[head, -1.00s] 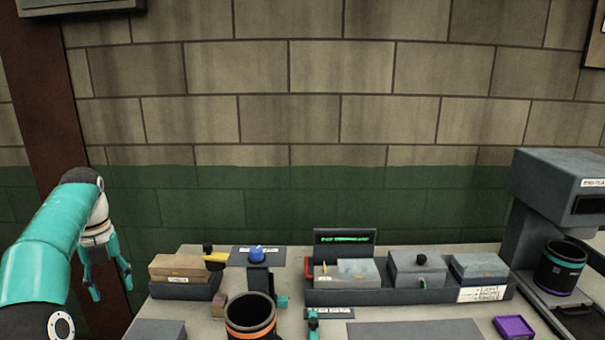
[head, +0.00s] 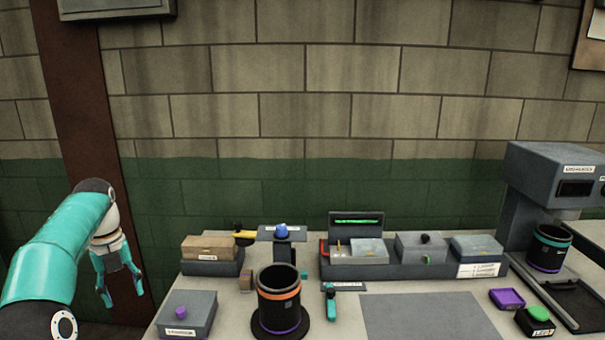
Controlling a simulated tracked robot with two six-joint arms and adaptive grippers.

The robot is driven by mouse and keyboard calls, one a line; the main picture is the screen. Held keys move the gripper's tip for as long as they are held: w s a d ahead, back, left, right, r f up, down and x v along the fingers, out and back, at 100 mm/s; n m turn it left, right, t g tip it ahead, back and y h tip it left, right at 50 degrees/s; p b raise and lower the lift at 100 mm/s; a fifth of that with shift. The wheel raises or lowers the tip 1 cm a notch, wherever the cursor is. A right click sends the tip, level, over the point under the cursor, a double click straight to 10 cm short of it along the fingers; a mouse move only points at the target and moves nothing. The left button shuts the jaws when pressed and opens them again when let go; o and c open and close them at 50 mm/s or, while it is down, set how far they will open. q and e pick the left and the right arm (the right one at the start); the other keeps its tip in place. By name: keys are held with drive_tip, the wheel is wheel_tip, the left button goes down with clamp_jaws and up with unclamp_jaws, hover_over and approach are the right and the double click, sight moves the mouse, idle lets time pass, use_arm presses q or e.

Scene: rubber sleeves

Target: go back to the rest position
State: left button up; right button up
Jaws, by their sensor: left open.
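My left gripper (head: 121,287) hangs off the left edge of the table, fingers pointing down, spread apart with nothing between them. Its teal arm comes in from the left. It is clear of everything on the table (head: 345,310). A black sleeve (head: 280,312) with an orange band near its top and a purple band near its bottom stands upright on a round dark base at the front. My right gripper is not in view.
A grey box with a purple knob (head: 181,312) stands near the left edge. A long tray of boxes (head: 420,270) lies at the back. A grey machine (head: 545,175) at right holds another black sleeve (head: 550,248). A flat grey mat (head: 425,318) lies clear in the middle.

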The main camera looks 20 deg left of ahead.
use_arm(q)
drive_tip(key=w+d+f+n, duration=0.2)
drive_tip(key=w+d+f, duration=0.15)
drive_tip(key=f, duration=0.25)
drive_tip(key=w+d+f+n+h, duration=0.1)
drive_tip(key=w+d+f+n, duration=0.15)
drive_tip(key=d+f, duration=0.3)
drive_tip(key=w+d+f+n, duration=0.1)
drive_tip(key=w+d+f, duration=0.25)
drive_tip(key=f, duration=0.25)
drive_tip(key=d+f+n+h, duration=0.1)
drive_tip(key=d+f+n, duration=0.5)
drive_tip(key=d+f, duration=0.65)
drive_tip(key=s+d+f+n+h, duration=0.1)
drive_tip(key=s+d+f+n, duration=0.25)
drive_tip(key=d, duration=0.35)
drive_tip(key=s+d+f+n+h, duration=0.1)
drive_tip(key=s+d+f+n, duration=0.2)
drive_tip(key=s+d, duration=0.25)
drive_tip(key=s+d+f+n, duration=0.2)
drive_tip(key=s+d+n, duration=0.5)
drive_tip(key=s, duration=0.4)
drive_tip(key=shift+s+d+n, duration=0.3)
drive_tip(key=shift+s+d, duration=0.1)
drive_tip(key=shift+d, duration=0.45)
